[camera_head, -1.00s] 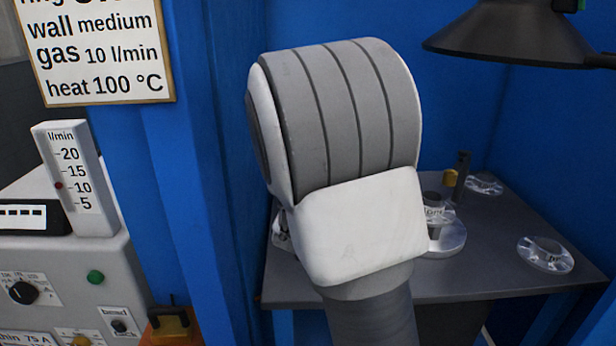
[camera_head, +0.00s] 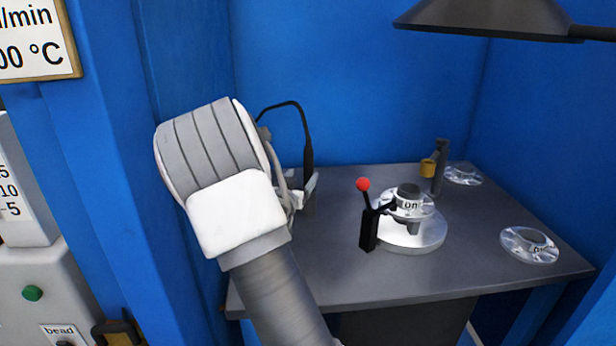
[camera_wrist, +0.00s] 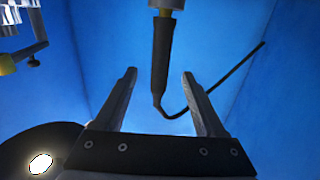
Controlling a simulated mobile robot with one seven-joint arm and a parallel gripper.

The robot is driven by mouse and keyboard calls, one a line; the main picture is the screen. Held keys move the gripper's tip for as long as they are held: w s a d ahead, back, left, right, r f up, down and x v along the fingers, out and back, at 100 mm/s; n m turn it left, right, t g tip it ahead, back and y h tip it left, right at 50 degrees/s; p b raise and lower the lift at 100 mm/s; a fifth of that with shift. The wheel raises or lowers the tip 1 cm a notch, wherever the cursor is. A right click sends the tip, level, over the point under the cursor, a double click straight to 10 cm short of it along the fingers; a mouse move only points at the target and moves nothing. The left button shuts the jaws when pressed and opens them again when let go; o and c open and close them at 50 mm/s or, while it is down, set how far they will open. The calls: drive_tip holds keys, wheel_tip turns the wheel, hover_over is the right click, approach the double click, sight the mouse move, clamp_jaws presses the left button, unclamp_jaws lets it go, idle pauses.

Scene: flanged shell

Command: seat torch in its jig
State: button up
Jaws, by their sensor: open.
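The torch is a slim black handle (camera_head: 308,150) standing upright at the back left of the grey table. A black cable arches from its top to the left. I cannot tell which fixture is the jig. A round steel base (camera_head: 415,238) carries a flanged piece beside a red-knobbed black lever (camera_head: 365,205).
A dark post with a brass collar (camera_head: 428,167) stands at the back right. Clear round pieces lie at the back (camera_head: 463,175) and right (camera_head: 530,245). A dark lamp hood (camera_head: 490,17) hangs above. Blue walls enclose the table. The front middle of the table is bare.

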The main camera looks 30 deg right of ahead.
sight(307, 169)
drive_tip(key=x, duration=0.4)
drive_tip(key=shift+w+d, duration=0.25)
drive_tip(key=shift+d, duration=0.05)
drive_tip(key=shift+r+b+x, duration=0.2)
drive_tip(key=shift+b+x, duration=0.15)
drive_tip(key=shift+x, duration=1)
drive_tip(key=shift+r+b+x, duration=0.2)
drive_tip(key=shift+b+x, duration=0.15)
drive_tip(key=shift+x, duration=1.05)
drive_tip(key=shift+c, duration=0.2)
drive_tip(key=shift+a, duration=0.1)
clamp_jaws()
